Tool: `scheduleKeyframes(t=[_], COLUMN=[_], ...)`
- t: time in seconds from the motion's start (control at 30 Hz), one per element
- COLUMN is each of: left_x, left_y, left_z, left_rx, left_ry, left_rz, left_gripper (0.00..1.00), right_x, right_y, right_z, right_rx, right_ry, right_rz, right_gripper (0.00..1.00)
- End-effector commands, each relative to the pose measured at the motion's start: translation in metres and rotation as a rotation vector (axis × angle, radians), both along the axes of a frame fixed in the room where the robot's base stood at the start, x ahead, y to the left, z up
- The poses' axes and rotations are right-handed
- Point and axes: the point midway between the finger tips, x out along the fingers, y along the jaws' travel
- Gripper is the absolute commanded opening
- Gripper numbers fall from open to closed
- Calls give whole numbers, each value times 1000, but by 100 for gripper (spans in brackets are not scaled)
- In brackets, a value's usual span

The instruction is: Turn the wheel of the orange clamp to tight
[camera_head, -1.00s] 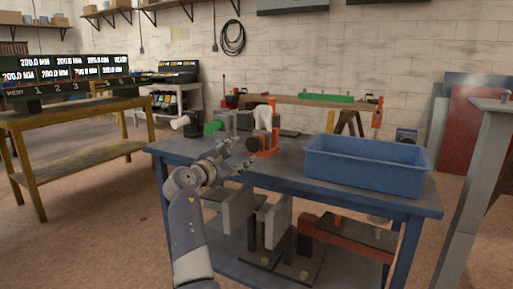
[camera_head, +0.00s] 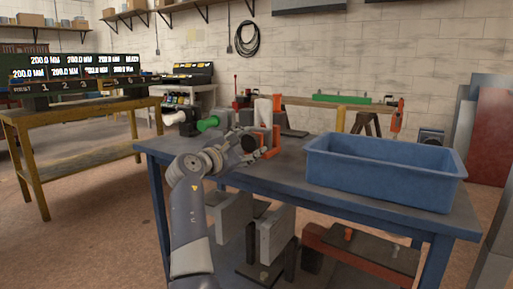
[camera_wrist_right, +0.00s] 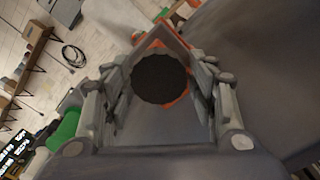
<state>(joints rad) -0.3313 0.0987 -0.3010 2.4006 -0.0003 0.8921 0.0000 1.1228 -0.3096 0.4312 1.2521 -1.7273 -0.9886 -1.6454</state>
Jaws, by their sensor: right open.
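The orange clamp (camera_head: 276,139) stands upright on the blue bench (camera_head: 290,176), left of the blue bin. Its dark round wheel (camera_head: 249,143) faces my right gripper. My right gripper (camera_head: 239,146) is open at the wheel. In the right wrist view the dark wheel (camera_wrist_right: 159,79) sits between the two spread fingers of my right gripper (camera_wrist_right: 162,88), with gaps on both sides. The orange clamp body (camera_wrist_right: 178,98) shows only in part behind the wheel. My left gripper is not in view.
A blue bin (camera_head: 385,170) fills the right of the bench. A green-ended part (camera_head: 208,123) and a white-ended part (camera_head: 174,118) stand close left of my right gripper. Grey plates (camera_head: 234,217) are below the bench top. A yellow table (camera_head: 75,146) stands at left.

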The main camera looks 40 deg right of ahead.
Motion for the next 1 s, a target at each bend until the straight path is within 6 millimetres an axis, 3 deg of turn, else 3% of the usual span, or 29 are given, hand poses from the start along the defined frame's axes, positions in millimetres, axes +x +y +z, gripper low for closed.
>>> scheduleKeyframes(t=[0.37, 0.4, 0.53, 0.57, 1.0], left_x=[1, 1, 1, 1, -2], left_y=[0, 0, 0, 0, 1], left_z=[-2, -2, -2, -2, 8], left_rx=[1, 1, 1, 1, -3], left_ry=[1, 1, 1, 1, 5], left_rz=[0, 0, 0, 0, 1], left_gripper=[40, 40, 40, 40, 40], right_x=[-1, -1, -1, -1, 0], right_y=[2, 2, 2, 2, 2], right_z=[1, 1, 1, 1, 3], right_rx=[1, 1, 1, 1, 31], right_ry=[-1, -1, -1, -1, -71], right_rz=[-1, -1, -1, -1, 0], right_gripper=[53, 51, 21, 20, 19])
